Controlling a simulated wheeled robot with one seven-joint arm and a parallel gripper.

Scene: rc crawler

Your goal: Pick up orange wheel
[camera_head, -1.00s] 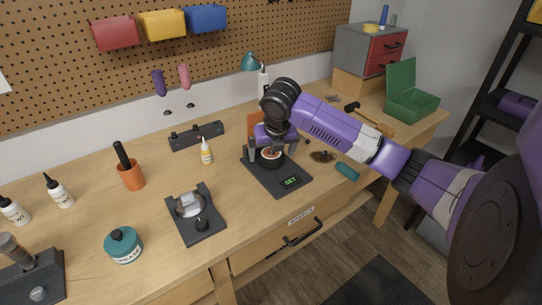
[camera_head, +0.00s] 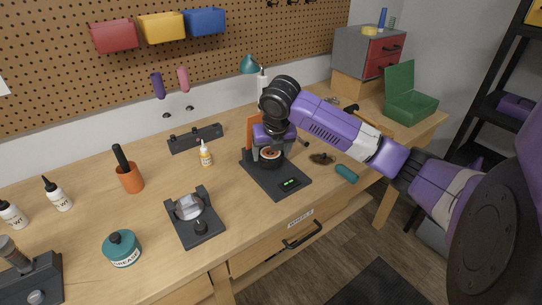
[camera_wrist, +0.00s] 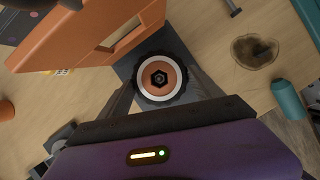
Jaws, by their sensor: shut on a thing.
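The orange wheel (camera_head: 269,153) has a black tyre and a pale ring around its orange hub. It is on the dark device (camera_head: 289,190) with a small green display, at the middle of the workbench. In the wrist view the wheel (camera_wrist: 160,78) shows face-on, with a dark hex centre. My gripper (camera_head: 269,156) points down over the device with its fingers shut on the wheel's two sides. In the wrist view my gripper (camera_wrist: 161,88) has one finger at each side of the tyre. I cannot tell whether the wheel touches the device.
An orange upright frame (camera_wrist: 95,30) stands close behind the wheel. A teal cylinder (camera_head: 346,173) and a dark brown patch (camera_head: 321,158) lie to the right. A dark fixture (camera_head: 196,222) stands to the left, with a glue bottle (camera_head: 205,153) behind it. Bare bench lies between.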

